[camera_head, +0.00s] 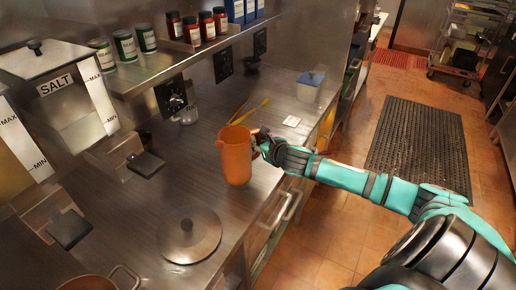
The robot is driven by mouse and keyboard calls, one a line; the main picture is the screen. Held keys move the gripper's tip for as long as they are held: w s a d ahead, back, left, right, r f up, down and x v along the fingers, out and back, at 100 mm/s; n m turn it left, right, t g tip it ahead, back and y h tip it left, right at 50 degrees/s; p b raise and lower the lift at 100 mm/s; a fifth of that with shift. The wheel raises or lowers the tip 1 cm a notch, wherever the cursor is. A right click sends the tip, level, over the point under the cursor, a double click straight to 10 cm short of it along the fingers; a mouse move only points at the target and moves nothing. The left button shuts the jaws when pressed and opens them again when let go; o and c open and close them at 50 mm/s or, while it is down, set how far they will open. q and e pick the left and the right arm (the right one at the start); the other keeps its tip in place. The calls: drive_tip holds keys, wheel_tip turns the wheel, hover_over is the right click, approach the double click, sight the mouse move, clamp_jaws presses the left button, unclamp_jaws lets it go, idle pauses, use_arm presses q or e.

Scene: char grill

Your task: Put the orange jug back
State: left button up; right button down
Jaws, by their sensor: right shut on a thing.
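The orange jug (236,158) stands upright at the middle of the steel counter (190,170), near its front edge. I cannot tell whether its base touches the counter. My right gripper (259,146) is at the jug's right side and is shut on it, around where the handle is. The fingers and the handle are partly hidden by each other. My right arm reaches in from the lower right. My left gripper is not in view.
A round metal lid (189,238) lies in front of the jug. Yellow tongs (250,111) and a blue-lidded container (309,87) are behind it. A salt dispenser (70,105) hangs at left. A shelf (190,52) holds jars. A black floor mat (420,145) lies at right.

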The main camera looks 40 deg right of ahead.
drive_tip(key=shift+f+p, duration=0.35)
drive_tip(key=shift+f, duration=1.55)
drive_tip(key=c, duration=1.4)
unclamp_jaws()
drive_tip(key=shift+b+v, duration=0.6)
drive_tip(key=shift+v, duration=5.55)
drive_tip(key=shift+w, duration=0.1)
